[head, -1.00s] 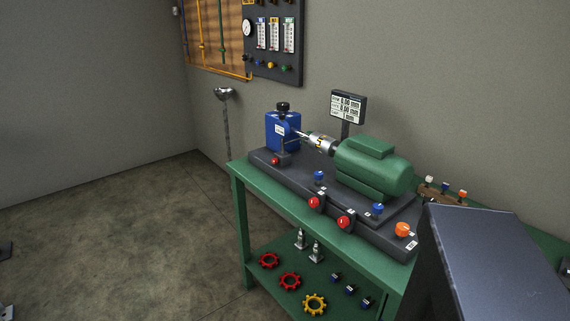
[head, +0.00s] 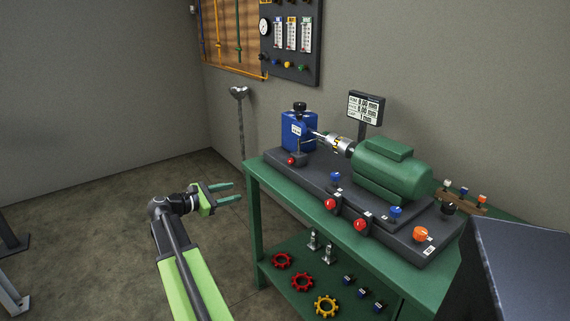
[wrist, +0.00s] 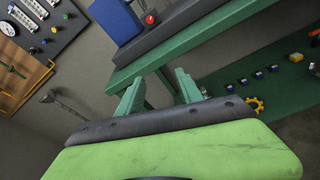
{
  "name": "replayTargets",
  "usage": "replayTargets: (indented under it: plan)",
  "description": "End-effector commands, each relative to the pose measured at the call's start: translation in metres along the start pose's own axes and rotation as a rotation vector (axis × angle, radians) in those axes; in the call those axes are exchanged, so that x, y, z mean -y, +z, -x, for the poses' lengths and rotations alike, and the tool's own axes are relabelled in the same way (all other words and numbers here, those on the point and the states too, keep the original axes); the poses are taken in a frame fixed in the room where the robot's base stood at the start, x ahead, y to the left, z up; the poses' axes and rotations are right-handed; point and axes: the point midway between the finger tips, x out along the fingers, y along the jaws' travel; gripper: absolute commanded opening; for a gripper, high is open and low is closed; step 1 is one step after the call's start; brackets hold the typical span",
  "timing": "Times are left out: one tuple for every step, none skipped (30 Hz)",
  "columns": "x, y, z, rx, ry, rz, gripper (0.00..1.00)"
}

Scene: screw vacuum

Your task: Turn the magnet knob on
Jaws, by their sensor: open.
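A dark machine base (head: 318,185) on the green bench carries several knobs. A red knob (head: 291,160) sits by the blue block (head: 298,131); it also shows in the wrist view (wrist: 150,19). Two more red knobs (head: 330,204) (head: 360,225) are on the front side, with blue knobs (head: 335,177) (head: 395,212), an orange knob (head: 420,234) and a black knob (head: 449,208) nearby. I cannot read which is the magnet knob. My gripper (head: 236,191) is open and empty, left of the bench and apart from every knob. Its green fingers point toward the bench in the wrist view (wrist: 158,77).
A green motor (head: 392,170) and display (head: 366,107) stand on the bench (head: 290,195). Handwheels (head: 302,281) and small parts lie on its lower shelf. A gauge panel (head: 291,40) hangs behind. A grey post (head: 240,120) stands left of the bench.

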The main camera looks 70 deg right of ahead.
Motion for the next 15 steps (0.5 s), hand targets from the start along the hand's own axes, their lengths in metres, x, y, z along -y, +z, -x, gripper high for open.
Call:
replayTargets:
  plan:
    - [-0.004, 0.020, -0.023, 0.073, -0.009, 0.064, 0.43]
    - [-0.005, 0.031, -0.033, 0.111, -0.013, 0.102, 0.43]
    - [-0.006, 0.042, -0.042, 0.150, -0.016, 0.141, 0.43]
    - [-0.007, 0.048, -0.047, 0.171, -0.020, 0.164, 0.43]
    - [-0.007, 0.052, -0.050, 0.186, -0.021, 0.179, 0.43]
    - [-0.007, 0.055, -0.051, 0.198, -0.022, 0.193, 0.43]
    - [-0.007, 0.057, -0.052, 0.202, -0.022, 0.197, 0.43]
    - [-0.007, 0.057, -0.052, 0.203, -0.022, 0.198, 0.43]
    - [-0.007, 0.057, -0.052, 0.202, -0.021, 0.198, 0.43]
    - [-0.007, 0.057, -0.054, 0.202, -0.021, 0.197, 0.43]
    - [-0.007, 0.057, -0.056, 0.201, -0.021, 0.197, 0.43]
    - [-0.007, 0.058, -0.061, 0.201, -0.022, 0.196, 0.43]
    - [-0.007, 0.059, -0.065, 0.201, -0.023, 0.196, 0.43]
    - [-0.007, 0.060, -0.071, 0.201, -0.024, 0.196, 0.43]
    - [-0.007, 0.061, -0.079, 0.201, -0.023, 0.195, 0.43]
